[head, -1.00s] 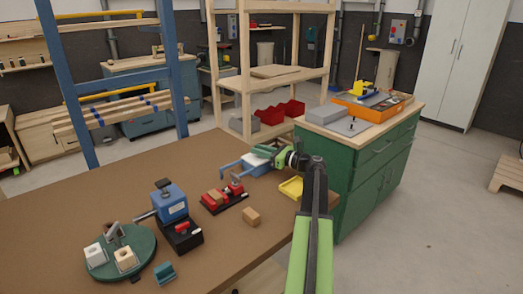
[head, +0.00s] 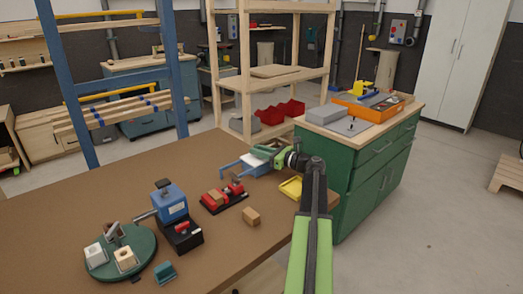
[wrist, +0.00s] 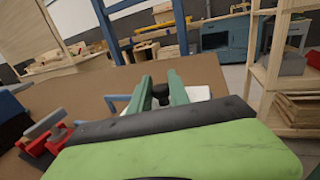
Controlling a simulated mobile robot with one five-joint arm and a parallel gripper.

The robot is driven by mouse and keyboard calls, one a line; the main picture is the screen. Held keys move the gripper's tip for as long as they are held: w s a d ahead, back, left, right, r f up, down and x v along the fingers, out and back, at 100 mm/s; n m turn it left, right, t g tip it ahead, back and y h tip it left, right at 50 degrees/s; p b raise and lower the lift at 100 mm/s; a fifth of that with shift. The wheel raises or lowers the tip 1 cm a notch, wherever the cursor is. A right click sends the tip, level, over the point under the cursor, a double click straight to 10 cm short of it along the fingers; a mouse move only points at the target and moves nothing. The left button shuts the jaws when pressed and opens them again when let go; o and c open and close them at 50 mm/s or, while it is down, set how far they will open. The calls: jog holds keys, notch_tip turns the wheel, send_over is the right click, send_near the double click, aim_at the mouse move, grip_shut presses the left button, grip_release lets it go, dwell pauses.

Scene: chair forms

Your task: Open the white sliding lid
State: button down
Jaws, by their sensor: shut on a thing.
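The blue box (head: 257,169) with rails reaching out to its left stands near the far right edge of the brown table. In the wrist view, the white lid (wrist: 200,93) shows behind and beside my green fingers. My gripper (head: 262,152) is over the box. In the wrist view, my gripper (wrist: 161,88) is shut on a small dark knob (wrist: 160,96) that stands at the lid. My fingers hide much of the lid, so how far it has slid is hard to tell. A blue rail (wrist: 117,101) shows to the left of the fingers.
A red clamp fixture (head: 222,199), a wooden block (head: 251,216) and a yellow tray (head: 291,187) are near the box. A blue vise-like device (head: 172,206) and a round green base (head: 148,244) stand at the left. A green cabinet (head: 365,165) stands close on the right.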

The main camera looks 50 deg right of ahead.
jog(key=a, duration=1)
jog(key=shift+w, duration=0.3)
jog(key=shift+d, duration=0.1)
jog(key=c, duration=1.2)
grip_release()
jog(key=shift+c, duration=0.2)
jog(key=v, duration=1.7)
jog(key=shift+s, duration=0.2)
